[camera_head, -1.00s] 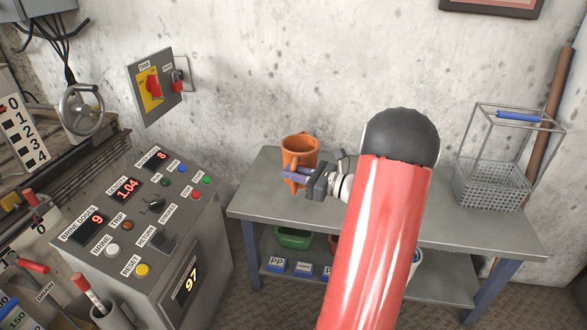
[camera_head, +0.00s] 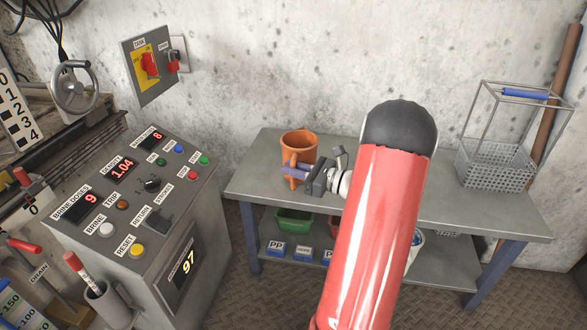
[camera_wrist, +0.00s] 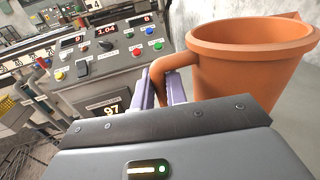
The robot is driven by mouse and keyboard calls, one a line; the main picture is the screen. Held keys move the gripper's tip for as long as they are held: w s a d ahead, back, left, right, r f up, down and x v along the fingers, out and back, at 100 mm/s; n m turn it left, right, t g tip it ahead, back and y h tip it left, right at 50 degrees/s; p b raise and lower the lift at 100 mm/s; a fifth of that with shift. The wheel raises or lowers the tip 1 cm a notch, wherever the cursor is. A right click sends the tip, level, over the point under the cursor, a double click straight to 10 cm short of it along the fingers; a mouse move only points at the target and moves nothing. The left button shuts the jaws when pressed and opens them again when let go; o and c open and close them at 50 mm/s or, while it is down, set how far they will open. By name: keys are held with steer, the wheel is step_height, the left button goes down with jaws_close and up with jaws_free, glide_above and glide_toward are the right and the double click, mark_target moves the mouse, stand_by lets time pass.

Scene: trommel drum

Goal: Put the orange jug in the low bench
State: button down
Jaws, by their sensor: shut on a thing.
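The orange jug (camera_head: 299,147) is upright at the left end of the low bench (camera_head: 262,166), a grey-topped bench with blue legs. Its handle points toward my gripper (camera_head: 290,173), whose purple fingers are shut on the handle. The wrist view shows the jug (camera_wrist: 245,65) at the right, its handle between my gripper's fingers (camera_wrist: 162,82). I cannot tell whether the jug's base touches the bench top. My red arm hides the middle of the bench.
A wire basket (camera_head: 495,165) with a blue handle stands on the bench's right end. The lower shelf holds a green bin (camera_head: 294,219) and labelled blocks (camera_head: 303,254). A control console (camera_head: 150,195) stands left of the bench. A concrete wall is behind.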

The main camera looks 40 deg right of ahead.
steer(key=shift+f+b, duration=0.3)
steer(key=shift+f, duration=0.2)
steer(key=c, duration=1.3)
jaws_free()
steer(key=shift+c, duration=0.2)
steer(key=v, duration=0.6)
steer(key=shift+s+d, duration=0.2)
steer(key=shift+s, duration=0.1)
steer(key=shift+s+d+r, duration=0.1)
steer(key=shift+s+d, duration=0.1)
steer(key=shift+s, duration=0.25)
step_height(320, 180, up, 10)
steer(key=p, duration=0.6)
steer(key=shift+p, duration=0.35)
